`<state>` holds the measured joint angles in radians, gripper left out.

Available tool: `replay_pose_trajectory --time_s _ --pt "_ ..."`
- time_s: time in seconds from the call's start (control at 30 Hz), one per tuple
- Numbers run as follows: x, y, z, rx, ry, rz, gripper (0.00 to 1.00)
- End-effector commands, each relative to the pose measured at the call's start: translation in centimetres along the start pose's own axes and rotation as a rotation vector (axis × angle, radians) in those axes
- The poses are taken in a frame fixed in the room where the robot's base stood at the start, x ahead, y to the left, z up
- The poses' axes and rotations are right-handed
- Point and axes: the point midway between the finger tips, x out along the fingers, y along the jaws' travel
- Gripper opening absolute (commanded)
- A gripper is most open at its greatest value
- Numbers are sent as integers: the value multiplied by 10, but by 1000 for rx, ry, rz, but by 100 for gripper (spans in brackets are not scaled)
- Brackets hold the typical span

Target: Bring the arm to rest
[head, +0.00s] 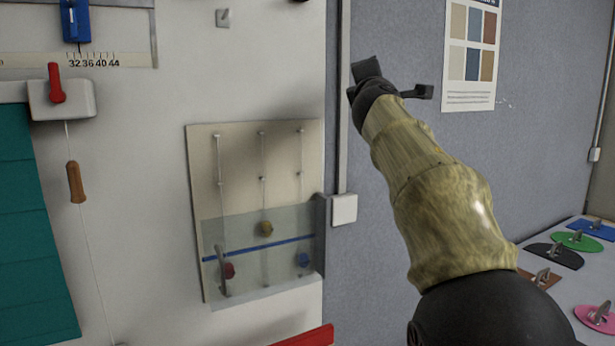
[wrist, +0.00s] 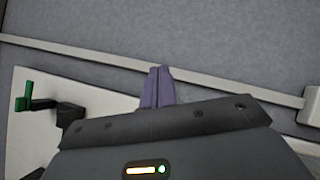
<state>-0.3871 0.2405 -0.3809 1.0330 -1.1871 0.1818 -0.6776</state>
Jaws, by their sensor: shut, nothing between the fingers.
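My arm reaches up from the lower right of the head view, clad in a mottled yellow-brown sleeve. My gripper (head: 366,70) is at its far end, raised in front of the grey wall, and its fingers cannot be made out there. In the wrist view the two purple-grey fingers of my gripper (wrist: 160,74) are together with nothing between them. They show against the grey wall and a pale strip.
A pegboard (head: 195,160) with coloured knobs and a clear cover hangs left of my arm. A wall box (head: 344,209) is nearby. Coloured plates with clips, one green (head: 575,242), lie on the table at right. A green-ended lever (wrist: 24,97) is at left in the wrist view.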

Motion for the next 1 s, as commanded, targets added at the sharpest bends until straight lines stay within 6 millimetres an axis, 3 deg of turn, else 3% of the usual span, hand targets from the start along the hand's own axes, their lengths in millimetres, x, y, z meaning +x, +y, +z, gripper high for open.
replay_pose_trajectory --time_s 0.1,0.23,0.47,0.7,0.87,1.0 --pt "0 -63 -4 179 19 -170 0" --pt "-15 -132 -13 371 14 -352 0" --pt "-74 -242 -34 691 -65 -679 0" --pt "-174 -335 -54 985 -253 -1015 0" --pt "-257 -379 -66 1149 -438 -1223 0" --pt "-338 -405 -72 1267 -643 -1386 0"
